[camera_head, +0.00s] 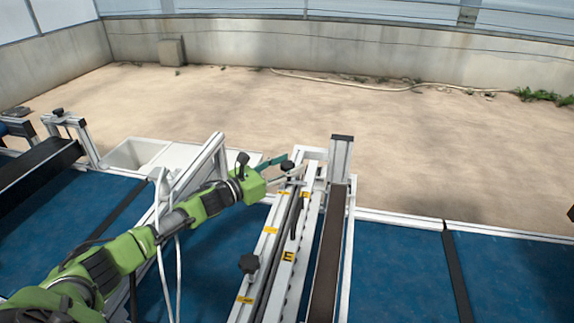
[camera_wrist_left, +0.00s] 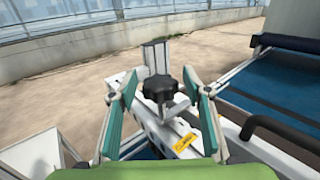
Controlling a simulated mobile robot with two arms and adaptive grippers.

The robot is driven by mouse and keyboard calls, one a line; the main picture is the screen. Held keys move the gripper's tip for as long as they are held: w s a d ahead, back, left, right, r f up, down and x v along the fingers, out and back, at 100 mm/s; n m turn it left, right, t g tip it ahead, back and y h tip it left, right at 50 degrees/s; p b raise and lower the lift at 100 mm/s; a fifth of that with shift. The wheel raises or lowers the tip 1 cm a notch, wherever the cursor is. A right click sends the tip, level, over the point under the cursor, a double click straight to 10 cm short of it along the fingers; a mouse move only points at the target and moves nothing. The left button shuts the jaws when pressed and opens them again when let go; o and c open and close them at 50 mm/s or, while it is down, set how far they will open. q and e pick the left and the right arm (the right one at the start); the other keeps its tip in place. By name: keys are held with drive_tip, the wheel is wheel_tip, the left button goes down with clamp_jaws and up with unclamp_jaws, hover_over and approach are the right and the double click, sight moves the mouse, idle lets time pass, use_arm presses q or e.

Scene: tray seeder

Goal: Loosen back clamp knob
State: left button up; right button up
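The back clamp knob (camera_head: 287,165) is black and lobed. It sits near the far end of the pale metal seeder rail (camera_head: 268,245). In the left wrist view the same knob (camera_wrist_left: 160,88) is between the fingertips. My left gripper (camera_head: 288,169) has green-padded fingers spread on both sides of the knob. In the left wrist view a gap shows between each pad and the knob, so the gripper (camera_wrist_left: 159,77) is open; contact is not visible. A second black knob (camera_head: 249,264) stands nearer on the same rail. My right gripper is not in view.
An upright metal post (camera_head: 341,158) stands just beyond the rail's far end. White trays (camera_head: 135,154) lie to the left of it. Blue table surfaces (camera_head: 393,272) spread on both sides. White cables (camera_head: 162,232) hang near my left arm.

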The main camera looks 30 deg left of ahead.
use_arm(q)
drive_tip(key=c, duration=1)
drive_tip(key=shift+n+y, duration=0.3)
drive_tip(key=n+y, duration=0.1)
drive_tip(key=n+t+y+b, duration=0.1)
drive_tip(key=y, duration=0.1)
drive_tip(key=shift+d+f+y, duration=0.1)
drive_tip(key=shift+d+y, duration=0.05)
drive_tip(key=shift+y, duration=0.15)
drive_tip(key=shift+n+t+y+b, duration=0.3)
drive_tip(key=shift+n+y+b, duration=0.4)
drive_tip(key=shift+n+y, duration=1.4)
drive_tip(key=shift+m+y, duration=0.4)
drive_tip(key=o, duration=1.1)
drive_tip(key=shift+o, duration=0.2)
